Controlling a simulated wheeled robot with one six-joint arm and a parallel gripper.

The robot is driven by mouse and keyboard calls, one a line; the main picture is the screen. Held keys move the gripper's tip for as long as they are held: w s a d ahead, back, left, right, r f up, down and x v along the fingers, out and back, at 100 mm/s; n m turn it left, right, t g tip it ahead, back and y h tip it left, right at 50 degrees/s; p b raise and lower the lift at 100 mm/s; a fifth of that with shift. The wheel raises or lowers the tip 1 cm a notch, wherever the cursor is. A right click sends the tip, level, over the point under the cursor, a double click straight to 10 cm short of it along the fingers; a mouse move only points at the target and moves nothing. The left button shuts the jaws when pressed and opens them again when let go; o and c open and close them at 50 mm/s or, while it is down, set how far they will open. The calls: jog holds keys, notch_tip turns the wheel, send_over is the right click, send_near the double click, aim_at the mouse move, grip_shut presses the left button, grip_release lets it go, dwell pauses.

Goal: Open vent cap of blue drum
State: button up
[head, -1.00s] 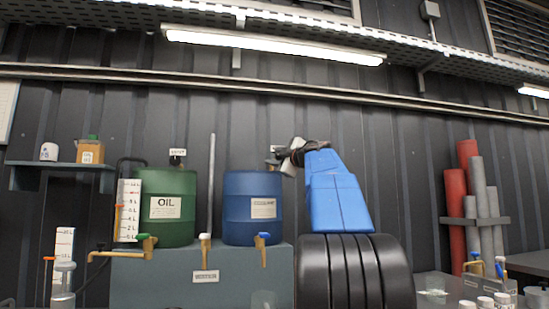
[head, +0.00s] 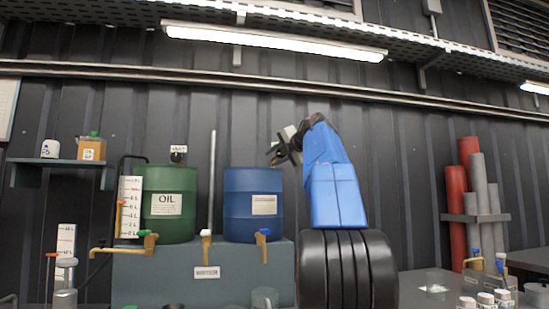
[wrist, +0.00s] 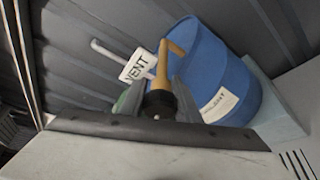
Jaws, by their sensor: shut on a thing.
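The blue drum (head: 238,205) stands upright on a grey-blue stand, with a white label on its front. It fills the right of the wrist view (wrist: 215,60), tilted there. My gripper (head: 282,150) is above the drum's right edge in the head view. In the wrist view my gripper (wrist: 162,95) is shut on a dark round cap (wrist: 160,103) between its two grey fingers. A white VENT sign (wrist: 138,64) and a tan bent piece (wrist: 170,52) show just beyond the cap. Whether the cap is still seated is hidden.
A green OIL drum (head: 168,205) stands left of the blue drum, with a black vent cap (head: 178,152) and sign above it. A thin grey pole (head: 212,180) rises between the drums. Brass taps (head: 263,248) stick out in front of the stand.

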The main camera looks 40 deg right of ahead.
jog(key=shift+f+n+g, duration=0.25)
jog(key=shift+n+g, duration=0.25)
jog(key=shift+n, duration=0.4)
jog(key=shift+h, duration=0.3)
jog(key=o, duration=1)
jog(key=shift+o, duration=0.2)
jog(key=shift+s+r, duration=0.2)
jog(key=shift+s, duration=0.3)
jog(key=v, duration=1.6)
jog(key=shift+s+a, duration=0.15)
jog(key=shift+s, duration=0.1)
